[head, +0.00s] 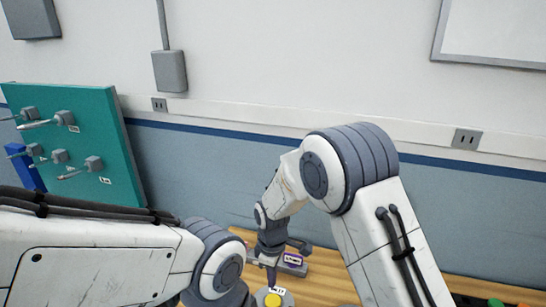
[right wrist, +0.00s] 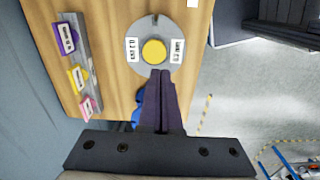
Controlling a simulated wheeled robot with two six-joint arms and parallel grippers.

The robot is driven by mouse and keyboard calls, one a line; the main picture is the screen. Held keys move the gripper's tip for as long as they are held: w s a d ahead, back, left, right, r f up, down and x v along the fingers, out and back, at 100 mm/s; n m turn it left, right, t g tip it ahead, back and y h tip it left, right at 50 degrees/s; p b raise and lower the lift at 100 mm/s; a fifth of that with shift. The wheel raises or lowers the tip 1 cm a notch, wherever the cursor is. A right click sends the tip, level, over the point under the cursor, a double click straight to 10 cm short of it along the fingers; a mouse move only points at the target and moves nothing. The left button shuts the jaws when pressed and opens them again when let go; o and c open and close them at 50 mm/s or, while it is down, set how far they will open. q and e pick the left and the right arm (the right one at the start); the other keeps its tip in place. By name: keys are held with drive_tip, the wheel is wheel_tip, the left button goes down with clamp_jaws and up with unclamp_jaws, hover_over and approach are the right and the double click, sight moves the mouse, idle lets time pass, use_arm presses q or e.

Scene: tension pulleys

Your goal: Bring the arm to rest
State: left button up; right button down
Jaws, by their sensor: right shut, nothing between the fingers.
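My right gripper (head: 271,284) points down over the wooden table in the head view. In the right wrist view its dark fingers (right wrist: 161,76) are pressed together with nothing between them. The tips appear just beside the yellow centre of a round grey disc (right wrist: 138,61) with two white labels; I cannot tell whether they touch it. The disc's yellow centre (head: 273,300) shows at the bottom of the head view. My left arm crosses the lower left of the head view, and its gripper is out of sight.
A grey rack (right wrist: 82,28) with purple, yellow and pink labelled pieces lies beside the disc. A teal board (head: 90,135) with several pegs stands at the left. The table (head: 325,271) meets a blue and white wall. A blue item (right wrist: 137,106) is partly hidden by the fingers.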

drive_tip(key=s+r+m+b, duration=0.3)
drive_tip(key=s+r, duration=0.6)
drive_tip(key=s, duration=0.4)
drive_tip(key=s+d+r+m+y+b, duration=0.1)
drive_tip(key=s+d, duration=0.4)
drive_tip(key=s, duration=0.7)
drive_tip(key=r+m, duration=0.1)
drive_tip(key=m, duration=0.1)
drive_tip(key=shift+s+m, duration=0.15)
drive_tip(key=shift+m, duration=0.25)
drive_tip(key=shift+r, duration=0.1)
